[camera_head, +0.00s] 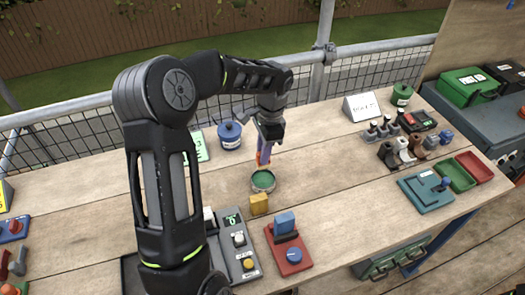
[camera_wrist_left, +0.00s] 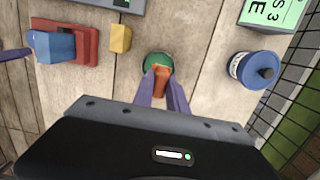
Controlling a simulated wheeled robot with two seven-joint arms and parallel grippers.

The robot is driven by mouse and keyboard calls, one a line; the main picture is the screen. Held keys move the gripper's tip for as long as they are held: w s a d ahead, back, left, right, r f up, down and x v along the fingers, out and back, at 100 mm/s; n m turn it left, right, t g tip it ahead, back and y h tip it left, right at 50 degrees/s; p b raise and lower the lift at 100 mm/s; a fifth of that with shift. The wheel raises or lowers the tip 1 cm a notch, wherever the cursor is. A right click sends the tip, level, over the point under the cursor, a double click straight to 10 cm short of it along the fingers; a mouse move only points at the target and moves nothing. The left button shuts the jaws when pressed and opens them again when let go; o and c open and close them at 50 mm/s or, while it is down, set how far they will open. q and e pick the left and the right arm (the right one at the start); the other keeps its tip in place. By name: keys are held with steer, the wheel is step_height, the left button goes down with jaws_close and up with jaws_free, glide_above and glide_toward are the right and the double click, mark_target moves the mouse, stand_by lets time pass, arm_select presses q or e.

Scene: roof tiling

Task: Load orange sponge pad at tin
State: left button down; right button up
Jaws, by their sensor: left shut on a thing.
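My left gripper (camera_head: 264,160) points down over the tin (camera_head: 263,181), a low round metal tin with green inside. It is shut on an orange sponge pad (camera_wrist_left: 161,82), which shows between the purple fingers in the left wrist view. There the pad overlaps the near part of the green tin (camera_wrist_left: 157,60); I cannot tell whether it touches the green surface. In the head view the pad is small and mostly hidden by the fingers.
A yellow block (camera_head: 259,204) stands close in front of the tin. A red base with a blue block (camera_head: 285,223) is nearer. A blue jar (camera_head: 230,135) stands behind left. Pipe-like pieces (camera_head: 403,150) and trays (camera_head: 455,175) are at right. Bench right of the tin is clear.

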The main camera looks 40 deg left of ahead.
arm_select(q)
steer(key=shift+w, duration=0.1)
stand_by(0.3)
steer(key=shift+f+b, duration=2.1)
steer(key=shift+f, duration=0.9)
steer(key=shift+f+b, duration=0.4)
steer(key=shift+f, duration=0.2)
steer(key=shift+r, duration=0.1)
steer(key=shift+r+p, duration=2.55)
steer(key=shift+r, duration=0.95)
